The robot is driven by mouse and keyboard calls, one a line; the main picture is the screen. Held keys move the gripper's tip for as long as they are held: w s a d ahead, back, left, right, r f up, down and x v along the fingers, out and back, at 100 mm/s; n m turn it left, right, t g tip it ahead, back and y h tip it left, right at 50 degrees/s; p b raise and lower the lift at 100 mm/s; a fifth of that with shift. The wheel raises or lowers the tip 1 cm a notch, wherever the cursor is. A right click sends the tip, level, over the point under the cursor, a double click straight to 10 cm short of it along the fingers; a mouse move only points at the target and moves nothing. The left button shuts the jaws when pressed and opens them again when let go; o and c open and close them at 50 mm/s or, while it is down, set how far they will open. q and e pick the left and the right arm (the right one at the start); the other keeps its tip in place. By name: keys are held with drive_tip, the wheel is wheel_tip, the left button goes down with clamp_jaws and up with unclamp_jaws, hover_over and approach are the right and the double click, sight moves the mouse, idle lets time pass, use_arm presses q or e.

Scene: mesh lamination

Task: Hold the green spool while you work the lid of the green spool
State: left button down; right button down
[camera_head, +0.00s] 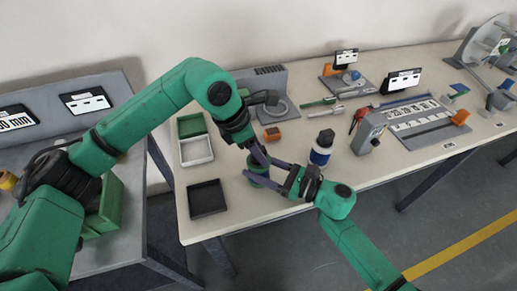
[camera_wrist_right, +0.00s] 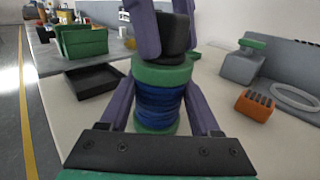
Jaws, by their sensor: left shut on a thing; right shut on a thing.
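The green spool (camera_wrist_right: 162,75) stands upright in the right wrist view, with green end flanges and blue winding between them. It shows only partly in the head view (camera_head: 258,181), behind the fingers. My right gripper (camera_wrist_right: 157,103) is shut on the spool, one purple finger on each side. The dark round lid (camera_wrist_right: 177,38) sits on top of the spool and appears to touch the upper flange. My left gripper (camera_head: 259,160) reaches down from above and is shut on the lid; its purple fingers flank it in the right wrist view.
A black tray (camera_head: 207,211) lies left of the spool, with a green-and-white open box (camera_head: 196,151) behind it. An orange block (camera_head: 272,134) and a blue-white bottle (camera_head: 320,155) stand close by. The table's front edge is near. Fixtures fill the right side.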

use_arm(q)
drive_tip(key=shift+r, duration=0.15)
drive_tip(key=shift+r, duration=3.7)
use_arm(e)
unclamp_jaws()
drive_tip(key=shift+d, duration=0.1)
drive_tip(key=v, duration=1.2)
use_arm(q)
drive_tip(key=shift+f, duration=0.1)
